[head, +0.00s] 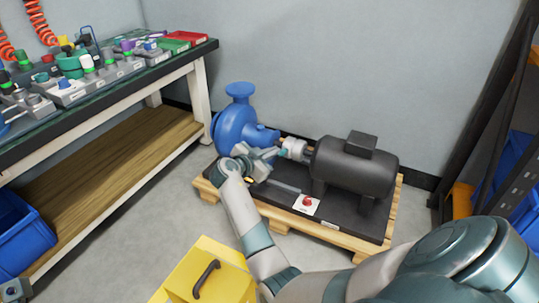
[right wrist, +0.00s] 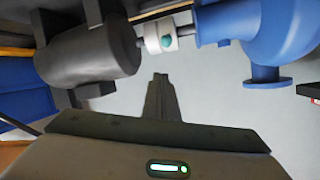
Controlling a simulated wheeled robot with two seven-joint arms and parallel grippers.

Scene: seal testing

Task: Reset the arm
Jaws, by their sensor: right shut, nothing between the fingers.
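My right arm reaches from the lower right of the head view to the pump set. My right gripper (head: 268,156) is beside the blue pump (head: 236,125), in front of its shaft end. In the right wrist view its fingers (right wrist: 160,80) are shut together and hold nothing. The white coupling (head: 294,149) sits on the shaft between the pump and the black motor (head: 355,166). The coupling (right wrist: 160,38) also shows in the right wrist view, apart from the fingertips in the picture. My left gripper's jaws are not seen.
The pump set stands on a wooden pallet (head: 391,236) with a red button box (head: 306,204). A yellow box (head: 222,275) with a handle is in front. A workbench (head: 110,98) with small parts is at left, a blue bin (head: 22,235) below. Shelving (head: 500,150) stands at right.

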